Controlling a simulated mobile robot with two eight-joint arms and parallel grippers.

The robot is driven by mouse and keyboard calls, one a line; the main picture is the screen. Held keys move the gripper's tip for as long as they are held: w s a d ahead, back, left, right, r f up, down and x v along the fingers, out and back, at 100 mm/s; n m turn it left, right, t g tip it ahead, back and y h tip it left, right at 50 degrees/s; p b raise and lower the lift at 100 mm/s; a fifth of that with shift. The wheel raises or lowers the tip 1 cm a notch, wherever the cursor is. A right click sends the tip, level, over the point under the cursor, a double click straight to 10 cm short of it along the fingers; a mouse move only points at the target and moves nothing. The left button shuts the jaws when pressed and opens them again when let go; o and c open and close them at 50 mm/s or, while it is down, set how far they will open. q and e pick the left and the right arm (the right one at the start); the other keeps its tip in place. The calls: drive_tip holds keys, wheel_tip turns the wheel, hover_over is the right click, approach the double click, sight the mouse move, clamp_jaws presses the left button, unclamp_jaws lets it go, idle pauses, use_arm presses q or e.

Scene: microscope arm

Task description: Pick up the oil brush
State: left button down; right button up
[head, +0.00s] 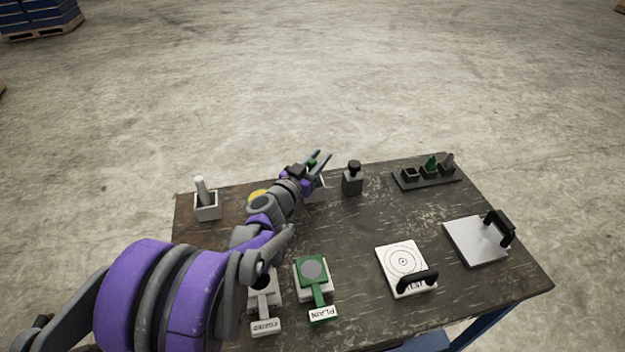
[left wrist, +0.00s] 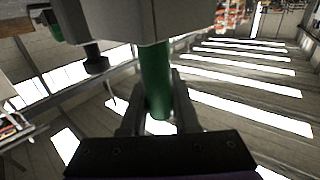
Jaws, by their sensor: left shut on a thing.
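The oil brush is likely the item whose green handle (left wrist: 156,80) shows in the left wrist view; a bit of green also shows at the gripper in the head view (head: 311,162). My left gripper (head: 324,160) is shut on this handle, with a finger on each side of it in the left wrist view (left wrist: 158,98). The handle meets a light grey block-like holder (left wrist: 150,22), partly hidden behind the gripper in the head view (head: 318,191). The brush's other end is hidden. I cannot tell whether it has left the holder. My right gripper is out of view.
On the dark table (head: 350,225), a grey bottle with black top (head: 352,180) stands right of the gripper. A white pestle-like item in a box (head: 205,202) stands left. A rack (head: 426,179), a target plate (head: 403,263), a grey plate (head: 474,242) and a green paddle (head: 314,272) lie around.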

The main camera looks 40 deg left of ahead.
use_arm(q)
drive_tip(key=shift+r, duration=0.15)
wheel_tip(320, 180, up, 10)
drive_tip(key=p, duration=0.2)
idle(0.4)
drive_tip(key=shift+s+f, duration=0.1)
drive_tip(key=shift+f, duration=0.1)
idle(0.3)
